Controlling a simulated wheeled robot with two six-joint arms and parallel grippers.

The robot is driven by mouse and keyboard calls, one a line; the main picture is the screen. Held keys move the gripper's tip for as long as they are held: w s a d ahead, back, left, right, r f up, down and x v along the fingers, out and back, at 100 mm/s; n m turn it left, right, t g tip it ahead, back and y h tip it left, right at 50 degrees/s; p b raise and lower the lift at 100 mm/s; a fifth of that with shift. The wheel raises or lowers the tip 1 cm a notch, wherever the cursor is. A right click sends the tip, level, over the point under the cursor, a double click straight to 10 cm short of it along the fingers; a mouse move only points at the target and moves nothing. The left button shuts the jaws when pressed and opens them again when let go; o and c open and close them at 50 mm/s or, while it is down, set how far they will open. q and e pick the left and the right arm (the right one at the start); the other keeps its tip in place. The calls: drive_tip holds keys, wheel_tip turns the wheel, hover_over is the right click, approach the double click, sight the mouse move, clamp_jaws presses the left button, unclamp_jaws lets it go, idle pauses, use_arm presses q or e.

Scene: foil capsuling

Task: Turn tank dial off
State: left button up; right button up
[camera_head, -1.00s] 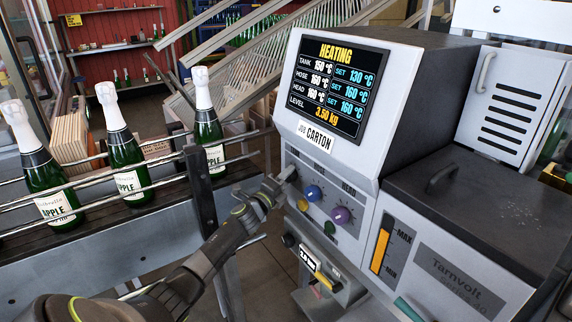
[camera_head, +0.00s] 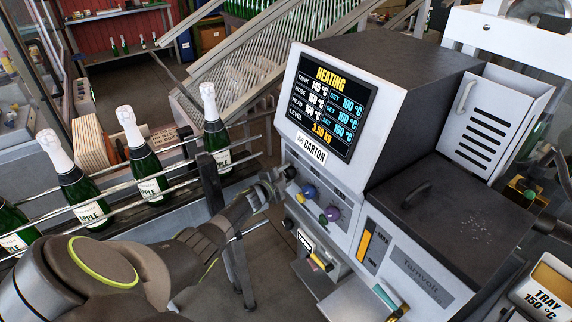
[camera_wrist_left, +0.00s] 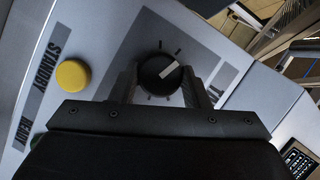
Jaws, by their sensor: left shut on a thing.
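The tank dial (camera_wrist_left: 158,74) is a round black knob with a white pointer line, on the grey front panel (camera_wrist_left: 100,65) of the heating machine. In the left wrist view my left gripper (camera_wrist_left: 160,90) is shut on the dial, one finger on each side. In the head view the gripper (camera_head: 278,180) reaches the panel's left end and mostly hides the dial (camera_head: 290,171). The screen (camera_head: 331,103) reads HEATING, with tank about 145 °C, set 100 °C. My right gripper is not in view.
Bottles (camera_head: 144,172) stand on a railed conveyor at left. A TRAY 150 °C unit (camera_head: 549,284) is at lower right.

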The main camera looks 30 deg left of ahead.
use_arm(q)
drive_tip(key=shift+a+r+n+g+p, duration=0.1)
drive_tip(key=shift+r+n+g+p, duration=0.25)
drive_tip(key=shift+n+p, duration=0.45)
drive_tip(key=shift+f+n+g+h+p, duration=0.15)
drive_tip(key=shift+n+g+h+p, duration=0.3)
drive_tip(key=shift+n+h+p, duration=0.35)
drive_tip(key=shift+a+f+n+g, duration=0.1)
drive_tip(key=shift+n+g, duration=0.2)
drive_tip(key=shift+n, duration=0.7)
drive_tip(key=shift+n+g+h+b, duration=0.4)
drive_tip(key=shift+n+h+b, duration=0.3)
drive_tip(key=shift+n+h, duration=0.1)
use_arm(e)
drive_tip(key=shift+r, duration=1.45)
use_arm(q)
drive_tip(key=o, duration=1)
